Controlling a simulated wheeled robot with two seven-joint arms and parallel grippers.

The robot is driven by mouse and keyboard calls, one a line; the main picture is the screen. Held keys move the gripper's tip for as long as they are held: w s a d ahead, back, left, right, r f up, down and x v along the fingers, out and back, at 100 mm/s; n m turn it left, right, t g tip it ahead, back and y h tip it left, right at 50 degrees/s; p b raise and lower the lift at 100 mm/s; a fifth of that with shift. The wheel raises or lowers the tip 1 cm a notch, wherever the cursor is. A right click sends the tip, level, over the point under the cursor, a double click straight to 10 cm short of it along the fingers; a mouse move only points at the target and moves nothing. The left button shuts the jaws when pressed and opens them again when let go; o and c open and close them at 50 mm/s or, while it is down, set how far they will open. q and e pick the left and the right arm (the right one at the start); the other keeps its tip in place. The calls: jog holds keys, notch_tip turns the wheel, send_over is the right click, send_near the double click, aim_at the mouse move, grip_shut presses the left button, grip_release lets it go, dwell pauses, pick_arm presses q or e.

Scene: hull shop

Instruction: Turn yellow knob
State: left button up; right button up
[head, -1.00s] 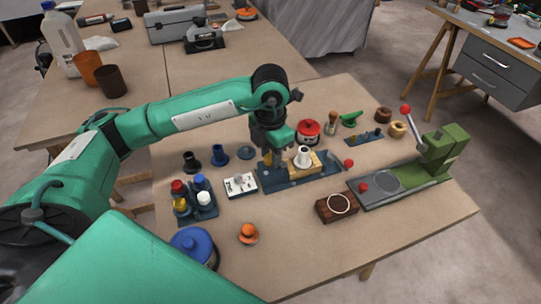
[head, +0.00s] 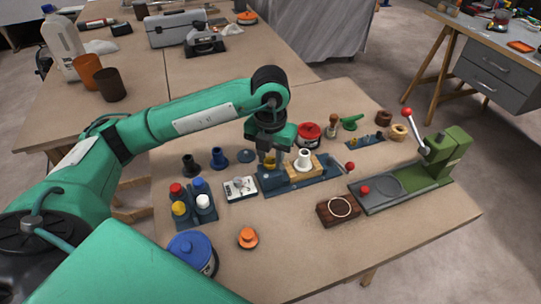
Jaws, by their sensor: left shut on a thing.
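The yellow knob (head: 270,161) shows as a small yellow patch on the left part of a dark blue fixture (head: 283,188). My left gripper (head: 271,162) comes down over it from above, with its fingers shut on the knob. The fingers hide much of the knob, so its exact angle cannot be told. A white flanged piece (head: 304,160) stands on a wooden block just right of the fingers. My right gripper is not in view.
A white switch plate (head: 240,189) lies just left of the fixture. A rack of coloured caps (head: 192,210) stands further left. The front right of the table is clear.

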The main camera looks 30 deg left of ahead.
pick_arm(q)
jog(key=shift+r, duration=0.1)
jog(key=o, duration=1)
jog(key=shift+c, duration=0.2)
notch_tip(320, 180, up, 8)
jog(key=shift+w+f, duration=0.1)
notch_tip(320, 180, up, 5)
send_over(271, 160)
jog(key=shift+r+p, duration=0.45)
jog(key=shift+p, duration=0.05)
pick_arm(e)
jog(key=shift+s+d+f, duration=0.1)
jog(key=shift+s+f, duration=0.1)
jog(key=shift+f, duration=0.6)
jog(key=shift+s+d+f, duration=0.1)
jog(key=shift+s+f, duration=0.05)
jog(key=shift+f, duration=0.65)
